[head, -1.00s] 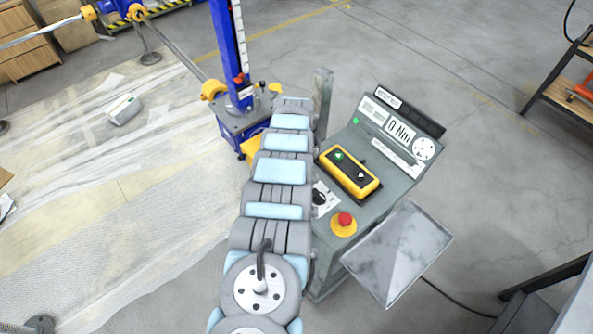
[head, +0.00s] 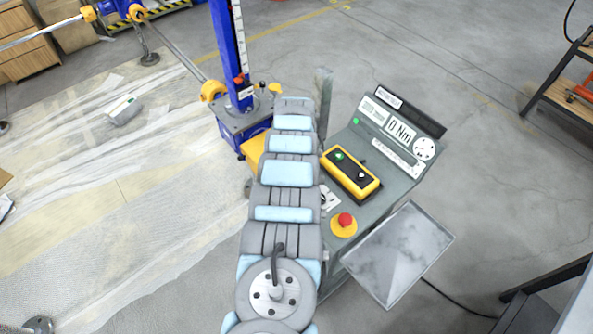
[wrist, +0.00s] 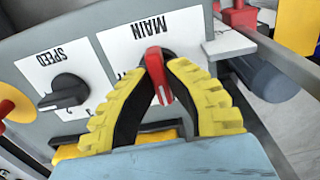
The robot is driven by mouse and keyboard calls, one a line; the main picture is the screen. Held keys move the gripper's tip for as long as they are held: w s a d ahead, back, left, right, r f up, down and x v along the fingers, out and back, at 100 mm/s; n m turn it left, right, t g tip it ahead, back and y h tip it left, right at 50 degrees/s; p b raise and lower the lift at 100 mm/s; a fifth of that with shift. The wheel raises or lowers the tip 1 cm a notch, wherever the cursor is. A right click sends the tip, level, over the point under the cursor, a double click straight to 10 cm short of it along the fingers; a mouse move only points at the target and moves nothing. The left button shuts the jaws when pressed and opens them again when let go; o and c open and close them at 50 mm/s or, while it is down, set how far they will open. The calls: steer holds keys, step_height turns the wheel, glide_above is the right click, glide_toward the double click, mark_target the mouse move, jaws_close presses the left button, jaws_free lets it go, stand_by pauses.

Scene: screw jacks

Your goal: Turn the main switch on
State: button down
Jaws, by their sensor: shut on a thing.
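The main switch has a red handle (wrist: 157,76) on a white plate marked MAIN (wrist: 145,38), which appears upside down in the wrist view. The handle lies nearly upright in that picture, with a slight tilt. My gripper (wrist: 161,72) has two yellow ridged fingers, one on each side of the red handle, and is shut on it. The fingers cover part of the plate, so its position marks are mostly hidden. In the head view my arm hides the main switch and the gripper.
A black SPEED knob (wrist: 66,90) sits beside the main switch. The grey console (head: 385,195) carries a yellow button box (head: 350,175), a red emergency stop (head: 345,219) and a torque display (head: 400,130). A blue jack column (head: 232,55) stands behind my arm.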

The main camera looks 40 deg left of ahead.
steer(key=c, duration=1.1)
jaws_free()
steer(key=shift+r, duration=0.1)
steer(key=shift+r, duration=5.9)
